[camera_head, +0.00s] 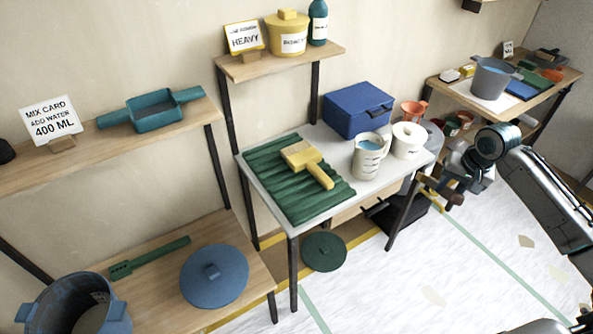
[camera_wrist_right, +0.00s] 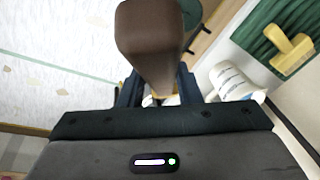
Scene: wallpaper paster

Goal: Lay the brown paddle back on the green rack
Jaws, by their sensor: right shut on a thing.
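The brown paddle (camera_wrist_right: 150,40) is held in my right gripper (camera_wrist_right: 158,92), and its broad brown end points away from the wrist in the right wrist view. In the head view my right gripper (camera_head: 446,190) is in the air just off the right front corner of the white table. The paddle shows there only as a small dark brown piece. The green ribbed rack (camera_head: 272,183) lies on the left part of the white table. A yellow brush (camera_head: 308,163) lies across it. My left gripper is not in view.
The rack's front part is bare.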

